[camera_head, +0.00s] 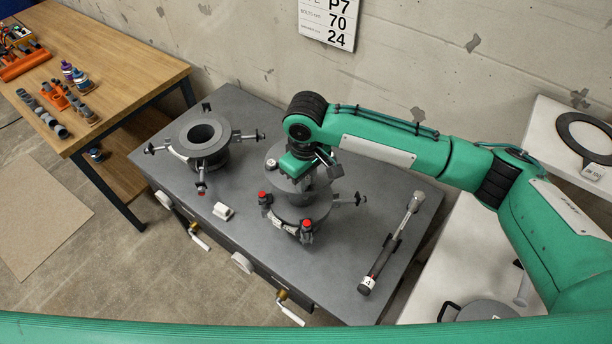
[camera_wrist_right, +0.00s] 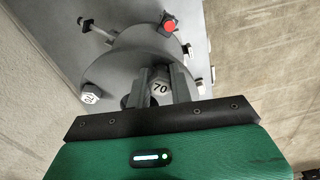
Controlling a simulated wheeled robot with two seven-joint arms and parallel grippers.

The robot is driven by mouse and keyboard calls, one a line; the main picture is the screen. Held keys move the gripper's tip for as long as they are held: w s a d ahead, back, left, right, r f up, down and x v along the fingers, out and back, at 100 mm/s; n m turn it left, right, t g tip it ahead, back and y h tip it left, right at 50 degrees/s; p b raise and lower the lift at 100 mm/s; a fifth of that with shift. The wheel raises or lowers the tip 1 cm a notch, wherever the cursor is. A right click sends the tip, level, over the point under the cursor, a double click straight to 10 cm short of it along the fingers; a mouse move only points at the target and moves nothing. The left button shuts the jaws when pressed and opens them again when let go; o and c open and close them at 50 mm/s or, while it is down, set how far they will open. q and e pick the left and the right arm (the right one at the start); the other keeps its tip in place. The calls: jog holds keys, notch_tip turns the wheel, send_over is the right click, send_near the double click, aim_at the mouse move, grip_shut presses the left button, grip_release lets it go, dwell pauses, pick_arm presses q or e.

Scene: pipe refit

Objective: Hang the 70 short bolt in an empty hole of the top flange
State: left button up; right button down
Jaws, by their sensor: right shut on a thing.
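My right gripper (camera_head: 326,164) is over the far right side of the grey pipe assembly's top flange (camera_head: 279,180). In the right wrist view its fingers (camera_wrist_right: 160,92) are shut on a short bolt (camera_wrist_right: 160,89), whose pale hex head reads 70. The bolt's shank is hidden, so I cannot tell whether it is in a hole. The flange (camera_wrist_right: 138,58) lies just beyond the fingers. Another pale bolt head marked 70 (camera_wrist_right: 90,97) shows at the flange's left edge in that view. My left gripper is not in view.
A second pipe stub (camera_head: 203,138) with clamp arms stands left on the grey bench. Red-capped clamps (camera_head: 307,226) stand at the assembly's front. A torque wrench (camera_head: 392,243) lies right. A wall sign (camera_head: 329,20) reads P7, 70, 24.

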jog(key=shift+s+f, duration=0.25)
jog(key=shift+f, duration=0.2)
jog(key=c, duration=1.2)
grip_release()
jog(key=shift+s, duration=0.1)
jog(key=shift+o, duration=0.2)
jog(key=shift+d+f, duration=0.1)
jog(key=shift+o, duration=1.4)
jog(key=shift+w+r+p, duration=0.35)
jog(key=shift+r+p, duration=0.3)
jog(key=shift+p, duration=0.3)
jog(key=shift+r, duration=0.25)
